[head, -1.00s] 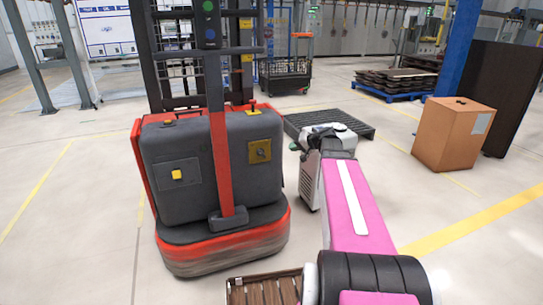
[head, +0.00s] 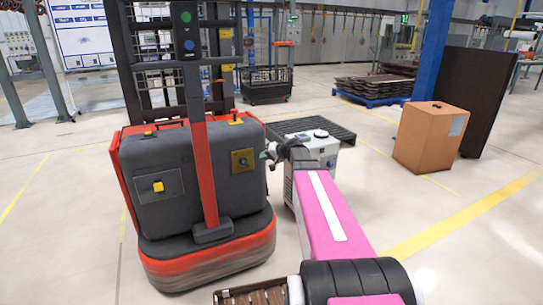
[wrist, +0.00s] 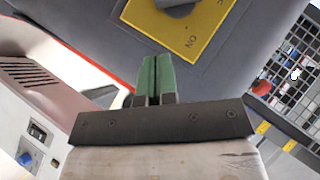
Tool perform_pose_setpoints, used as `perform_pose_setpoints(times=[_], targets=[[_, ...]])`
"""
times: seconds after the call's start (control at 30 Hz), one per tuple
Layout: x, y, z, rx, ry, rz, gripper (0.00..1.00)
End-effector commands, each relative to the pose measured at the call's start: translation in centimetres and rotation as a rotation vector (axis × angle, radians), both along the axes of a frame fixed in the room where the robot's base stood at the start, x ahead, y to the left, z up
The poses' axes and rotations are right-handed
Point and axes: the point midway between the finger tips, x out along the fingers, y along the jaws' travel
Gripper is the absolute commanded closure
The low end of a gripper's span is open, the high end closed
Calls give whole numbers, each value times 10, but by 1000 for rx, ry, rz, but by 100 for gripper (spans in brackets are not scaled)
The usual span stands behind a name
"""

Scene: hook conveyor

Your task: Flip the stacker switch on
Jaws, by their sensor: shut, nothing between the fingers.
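The stacker (head: 165,215) is a grey and red machine with a dark mast at left in the head view. Its switch is a grey knob on a yellow plate (head: 242,160) on the stacker's right front. In the wrist view the yellow plate (wrist: 208,30) shows "ON" lettering, and the grey knob (wrist: 180,8) is cut off by the top edge. My gripper (head: 266,154) is just right of the plate in the head view. In the wrist view my gripper's green fingers (wrist: 156,62) are together and empty, pointing toward the plate, apart from the knob.
A cardboard box (head: 430,138) and a dark panel (head: 480,95) stand at right. The floor at right front is open.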

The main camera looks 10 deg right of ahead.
Motion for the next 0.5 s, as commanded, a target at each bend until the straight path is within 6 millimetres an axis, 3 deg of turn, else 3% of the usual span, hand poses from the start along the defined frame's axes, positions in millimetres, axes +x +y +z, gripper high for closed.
perform_pose_setpoints(times=[0.13,0.5], targets=[[18,19,-13,1,0,1,100],[9,46,-36,-1,0,1,100]])
